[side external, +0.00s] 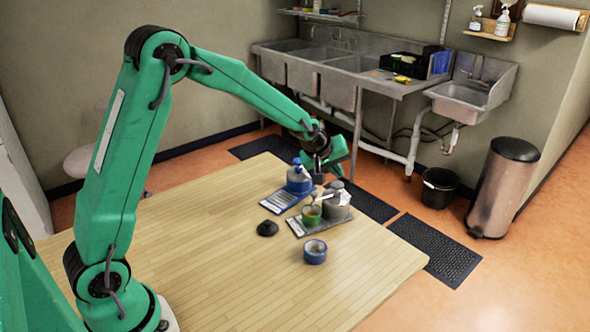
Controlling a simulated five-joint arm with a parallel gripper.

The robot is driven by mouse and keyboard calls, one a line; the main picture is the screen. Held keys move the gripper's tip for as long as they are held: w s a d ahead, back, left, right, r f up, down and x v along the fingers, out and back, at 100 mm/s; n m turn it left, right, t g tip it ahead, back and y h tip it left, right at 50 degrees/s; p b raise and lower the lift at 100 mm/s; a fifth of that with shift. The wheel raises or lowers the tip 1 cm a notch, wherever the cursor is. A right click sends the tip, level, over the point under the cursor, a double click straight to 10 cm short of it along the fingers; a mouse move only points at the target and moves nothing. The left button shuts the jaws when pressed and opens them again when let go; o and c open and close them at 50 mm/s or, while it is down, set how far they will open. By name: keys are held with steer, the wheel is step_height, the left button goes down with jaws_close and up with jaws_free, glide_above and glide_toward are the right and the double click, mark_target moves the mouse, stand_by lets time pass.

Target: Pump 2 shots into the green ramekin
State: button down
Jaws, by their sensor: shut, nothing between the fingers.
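The green ramekin (311,215) stands on a grey mat (318,225), with something orange-brown showing inside it. Just behind and right of it, on the same mat, is a grey pump bottle (338,204) with a pale top. A blue pump bottle (298,184) with a white nozzle stands on a blue mat (279,202) to the upper left. My gripper (319,179) is shut and empty. It appears above and behind the grey bottle, right of the blue one. Whether it touches a pump head cannot be told; the fingertips are small and dark here.
A blue ramekin (315,251) sits in front of the grey mat. A black, lid-like object (267,228) lies to the left. The wooden table (200,245) is otherwise clear at the front and left. Sinks (345,75) and a bin (502,187) stand beyond the table.

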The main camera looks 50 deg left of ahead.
mark_target(335, 184)
steer(key=shift+r, duration=0.1)
steer(key=shift+r, duration=2.9)
steer(key=shift+r, duration=0.1)
stand_by(0.6)
step_height(335, 184, up, 3)
steer(key=shift+d+f, duration=0.1)
steer(key=shift+f, duration=0.1)
steer(key=shift+f, duration=0.1)
steer(key=shift+f, duration=4.3)
steer(key=shift+f, duration=0.45)
